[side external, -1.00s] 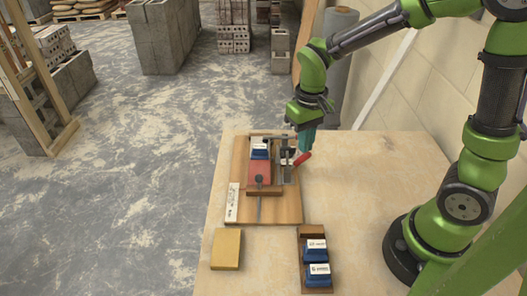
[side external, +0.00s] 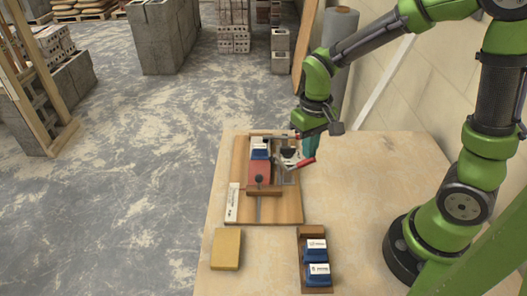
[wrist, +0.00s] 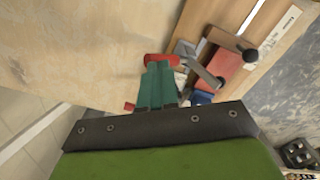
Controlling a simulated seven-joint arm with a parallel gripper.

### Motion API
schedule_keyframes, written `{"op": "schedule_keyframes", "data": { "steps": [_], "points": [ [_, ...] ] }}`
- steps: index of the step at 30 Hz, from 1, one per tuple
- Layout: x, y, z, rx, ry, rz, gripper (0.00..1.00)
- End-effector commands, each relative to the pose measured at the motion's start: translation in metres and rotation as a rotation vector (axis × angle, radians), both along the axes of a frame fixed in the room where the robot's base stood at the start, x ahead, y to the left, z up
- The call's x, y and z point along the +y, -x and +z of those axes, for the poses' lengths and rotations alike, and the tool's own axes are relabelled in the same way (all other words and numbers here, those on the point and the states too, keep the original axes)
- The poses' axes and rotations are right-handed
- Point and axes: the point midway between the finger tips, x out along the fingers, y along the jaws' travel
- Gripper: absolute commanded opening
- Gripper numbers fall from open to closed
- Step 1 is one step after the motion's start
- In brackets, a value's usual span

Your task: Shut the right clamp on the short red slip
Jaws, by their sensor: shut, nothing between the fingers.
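The wooden fixture board (side external: 290,209) lies on the table. On it is a red slip (side external: 260,172), with a blue block with a white label (side external: 260,150) at its far end. The red slip also shows in the wrist view (wrist: 228,67). The right clamp (side external: 287,170) is a grey metal linkage beside the slip, with a red handle (side external: 305,163) sticking out to the right. My gripper (side external: 309,154) has teal fingers, shut and empty, at the red handle. In the wrist view the fingertips (wrist: 159,66) overlap the handle's red end; contact is unclear.
A yellow block (side external: 226,249) lies at the front left of the table. A brown tray (side external: 305,231) with two blue, white-labelled blocks stands at the front. A dark knob (side external: 259,179) and a wooden bar (side external: 264,191) sit at the slip's near end.

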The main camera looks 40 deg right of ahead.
Motion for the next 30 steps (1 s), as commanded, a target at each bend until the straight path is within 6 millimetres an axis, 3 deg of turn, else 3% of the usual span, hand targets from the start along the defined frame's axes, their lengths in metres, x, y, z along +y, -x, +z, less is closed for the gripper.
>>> {"op": "schedule_keyframes", "data": {
  "steps": [13,30],
  "points": [
    [-0.004,0.003,-0.009,0.0,-0.001,-0.002,0.0],
    [-0.004,0.003,0.047,-0.002,0.0,-0.001,0.0]
  ]
}}
